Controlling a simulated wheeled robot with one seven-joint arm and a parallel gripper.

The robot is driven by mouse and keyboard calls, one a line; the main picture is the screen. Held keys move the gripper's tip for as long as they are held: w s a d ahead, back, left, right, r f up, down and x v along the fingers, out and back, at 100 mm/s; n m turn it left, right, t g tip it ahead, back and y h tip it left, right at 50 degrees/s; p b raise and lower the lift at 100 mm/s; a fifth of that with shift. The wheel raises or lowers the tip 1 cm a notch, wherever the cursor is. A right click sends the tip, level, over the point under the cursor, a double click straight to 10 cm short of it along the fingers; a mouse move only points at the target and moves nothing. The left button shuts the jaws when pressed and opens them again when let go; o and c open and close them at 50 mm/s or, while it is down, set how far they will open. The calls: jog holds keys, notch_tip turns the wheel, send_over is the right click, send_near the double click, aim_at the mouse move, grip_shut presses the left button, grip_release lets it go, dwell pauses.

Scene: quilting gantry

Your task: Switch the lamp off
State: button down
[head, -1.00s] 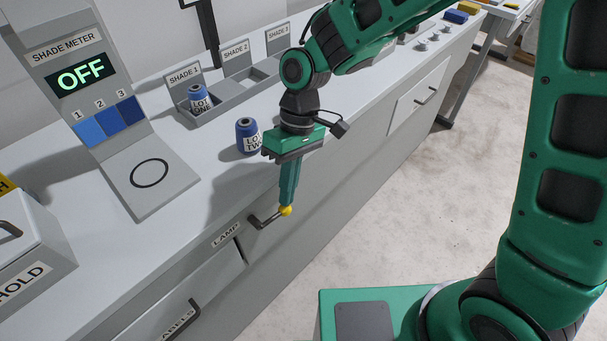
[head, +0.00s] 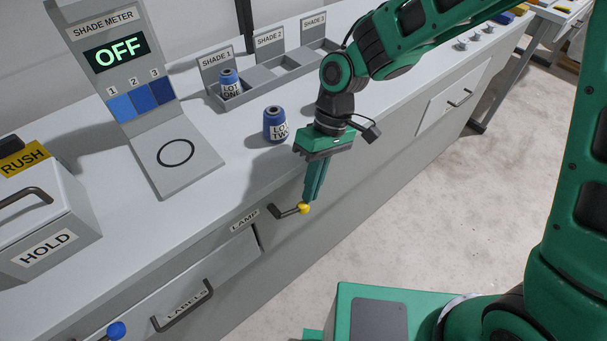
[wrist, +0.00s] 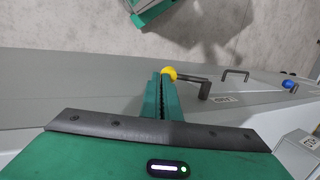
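The lamp lever is a dark bent handle (head: 284,211) with a yellow knob (head: 304,208) at its end. It sticks out from the cabinet front, right of the LAMP label (head: 244,220). My gripper (head: 309,198) points down with its tips at the knob. In the wrist view, the green fingers (wrist: 160,82) lie together with only a thin dark line between them. The yellow knob (wrist: 170,73) shows beside their tips, not between them. I cannot tell whether they touch it. The lamp itself is not identifiable in view.
A blue lot two spool (head: 275,125) stands on the counter above the lever. The shade meter (head: 113,60) reads OFF. A LABELS drawer handle (head: 183,308) and a blue knob (head: 116,330) lie lower left. The floor (head: 430,215) to the right is clear.

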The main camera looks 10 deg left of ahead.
jog(key=shift+s+f, duration=0.1)
jog(key=shift+f, duration=0.05)
jog(key=w+d+f+v, duration=0.1)
jog(key=w+v, duration=0.1)
jog(key=v, duration=1.2)
jog(key=shift+w+d, duration=0.25)
jog(key=shift+d, duration=0.15)
jog(key=shift+f, duration=0.15)
jog(key=s+d+r+m+t, duration=0.15)
jog(key=d+m, duration=0.25)
jog(key=d, duration=0.8)
jog(key=d+r+m+t, duration=0.2)
jog(key=d+m, duration=0.2)
jog(key=d, duration=0.9)
jog(key=s+d+f+m+h, duration=0.1)
jog(key=s+d+m, duration=0.7)
jog(key=s+d, duration=0.7)
jog(key=shift+s+d+f+h, duration=0.3)
jog(key=shift+s+f+h, duration=0.05)
jog(key=shift+h, duration=0.05)
